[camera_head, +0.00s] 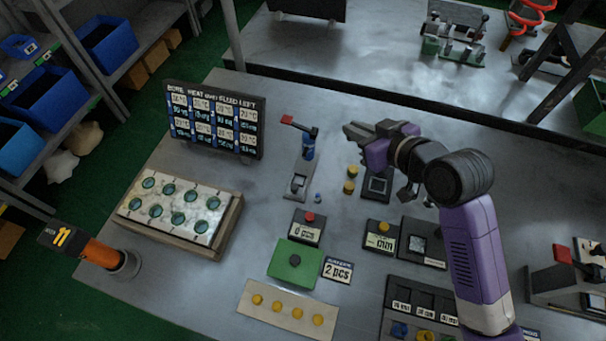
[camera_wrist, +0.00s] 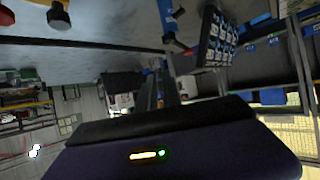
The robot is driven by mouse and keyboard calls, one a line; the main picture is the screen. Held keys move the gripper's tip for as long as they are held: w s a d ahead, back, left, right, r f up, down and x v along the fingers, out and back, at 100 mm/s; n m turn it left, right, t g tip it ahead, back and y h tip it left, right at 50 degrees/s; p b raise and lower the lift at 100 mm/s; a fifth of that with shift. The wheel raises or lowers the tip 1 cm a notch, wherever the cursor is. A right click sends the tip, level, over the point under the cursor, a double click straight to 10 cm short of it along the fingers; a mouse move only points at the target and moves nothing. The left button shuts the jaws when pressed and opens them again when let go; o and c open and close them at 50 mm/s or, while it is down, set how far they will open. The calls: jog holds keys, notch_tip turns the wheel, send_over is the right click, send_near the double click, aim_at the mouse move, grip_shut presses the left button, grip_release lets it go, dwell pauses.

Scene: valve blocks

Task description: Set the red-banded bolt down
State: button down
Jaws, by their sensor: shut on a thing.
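My gripper (camera_head: 356,132) is above the table right of its middle, pointing left in the head view. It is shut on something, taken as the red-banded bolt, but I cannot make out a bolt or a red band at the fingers. In the wrist view the dark gripper body (camera_wrist: 170,155) fills the bottom and hides what the fingers hold. A pale valve block (camera_head: 175,208) with several round teal-ringed holes lies at the left of the table, apart from my gripper.
A display board (camera_head: 213,121) stands behind the block. A blue press with a red handle (camera_head: 307,150) stands left of my gripper. A green pad (camera_head: 294,263), a cream strip with yellow knobs (camera_head: 287,308) and labelled stations lie in front. Bare table shows between block and press.

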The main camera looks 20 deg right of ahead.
jog(key=shift+w+a+m+h+b, duration=0.3)
jog(key=shift+a+b, duration=0.15)
jog(key=shift+b, duration=0.15)
jog(key=w+a+r+n+y+b, duration=0.1)
jog(key=w+a+r, duration=0.2)
jog(key=a+r, duration=0.15)
jog(key=n+g+y+b, duration=0.1)
jog(key=n+y+b, duration=0.1)
jog(key=n+y, duration=0.1)
send_over(302, 183)
jog(key=shift+f, duration=0.95)
notch_tip(302, 183, down, 19)
jog(key=shift+f, duration=0.15)
